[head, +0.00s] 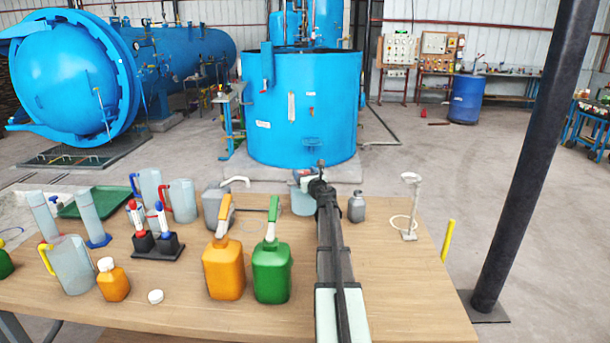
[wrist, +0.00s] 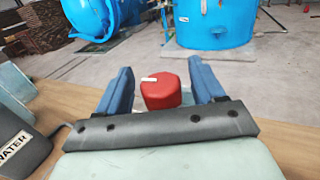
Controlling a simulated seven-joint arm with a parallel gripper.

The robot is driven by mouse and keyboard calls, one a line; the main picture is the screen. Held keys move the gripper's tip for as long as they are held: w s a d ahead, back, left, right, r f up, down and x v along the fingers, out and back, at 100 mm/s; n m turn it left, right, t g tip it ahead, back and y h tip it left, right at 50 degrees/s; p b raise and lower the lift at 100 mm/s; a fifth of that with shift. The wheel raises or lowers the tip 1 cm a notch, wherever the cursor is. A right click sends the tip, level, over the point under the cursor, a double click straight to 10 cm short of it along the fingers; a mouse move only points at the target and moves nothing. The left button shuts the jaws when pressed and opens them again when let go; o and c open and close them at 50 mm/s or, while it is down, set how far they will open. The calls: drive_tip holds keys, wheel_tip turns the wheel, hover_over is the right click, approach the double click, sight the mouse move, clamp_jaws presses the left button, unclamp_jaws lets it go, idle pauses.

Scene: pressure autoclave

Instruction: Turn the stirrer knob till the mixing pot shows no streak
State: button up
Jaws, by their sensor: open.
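In the wrist view a red knob (wrist: 161,95) with a white mark on its top stands between the two blue fingers of my gripper (wrist: 161,68). The fingers are open, one on each side of the knob, with a visible gap on both sides. In the head view a translucent blue-grey vessel (head: 302,203), which looks like the mixing pot, stands at the far side of the table, partly hidden behind my arm. I cannot tell whether it shows a streak.
A grey can labelled WATER (wrist: 20,140) is close on the left; it also shows in the head view (head: 213,208). Orange (head: 224,270) and green (head: 271,272) pump bottles stand left of my arm. A small grey bottle (head: 356,208) and a white stand (head: 409,215) are right.

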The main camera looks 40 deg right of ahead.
drive_tip(key=c, duration=1)
drive_tip(key=shift+o, duration=0.2)
drive_tip(key=shift+a+h, duration=0.1)
drive_tip(key=shift+h, duration=0.2)
drive_tip(key=shift+m+g+h, duration=0.5)
drive_tip(key=shift+m+h, duration=0.3)
drive_tip(key=shift+h, duration=0.1)
drive_tip(key=o, duration=1)
drive_tip(key=shift+c, duration=0.2)
